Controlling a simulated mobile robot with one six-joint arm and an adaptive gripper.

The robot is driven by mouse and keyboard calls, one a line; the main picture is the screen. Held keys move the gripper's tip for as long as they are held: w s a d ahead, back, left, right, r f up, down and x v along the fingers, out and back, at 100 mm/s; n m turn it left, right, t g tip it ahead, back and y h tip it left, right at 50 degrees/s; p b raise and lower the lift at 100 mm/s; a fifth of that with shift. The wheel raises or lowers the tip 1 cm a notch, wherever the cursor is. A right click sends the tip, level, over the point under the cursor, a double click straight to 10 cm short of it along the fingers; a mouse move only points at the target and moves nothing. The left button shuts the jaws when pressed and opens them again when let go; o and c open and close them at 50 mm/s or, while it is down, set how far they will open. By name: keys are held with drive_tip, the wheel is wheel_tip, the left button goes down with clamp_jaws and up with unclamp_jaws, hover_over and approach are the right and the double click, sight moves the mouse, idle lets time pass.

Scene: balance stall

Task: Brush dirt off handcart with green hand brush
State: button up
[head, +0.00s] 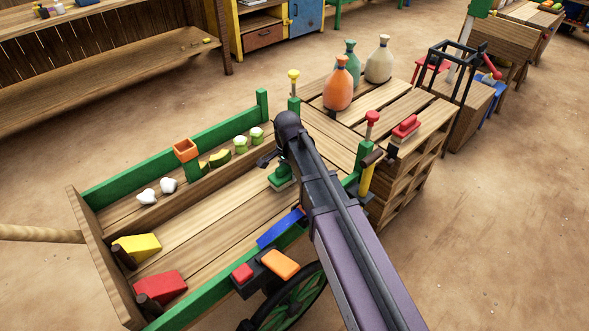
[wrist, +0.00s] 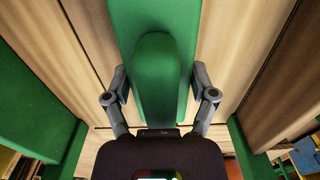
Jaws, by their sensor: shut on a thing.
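The handcart (head: 205,225) is a wooden cart with green side rails and a plank bed, in the middle of the head view. I make out no dirt on its bed. The green hand brush (head: 281,177) is at the right end of the bed, partly hidden by my arm. My gripper (wrist: 159,88) is shut on the brush, one finger on each side of its rounded green handle (wrist: 160,60) in the wrist view. The brush is low over the planks; I cannot tell whether its bristles touch them. The bristles are hidden in the wrist view.
A side compartment holds green and white pieces, with an orange square holder (head: 185,150) on its divider. The bed's middle is clear.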

sight(280, 182)
drive_tip(key=shift+s+a, duration=0.6)
drive_tip(key=shift+s+a+f, duration=0.1)
drive_tip(key=shift+s+a, duration=1.2)
drive_tip(key=shift+s+d, duration=0.65)
drive_tip(key=shift+d, duration=0.1)
drive_tip(key=shift+w+d, duration=1.3)
drive_tip(key=shift+w+d, duration=0.1)
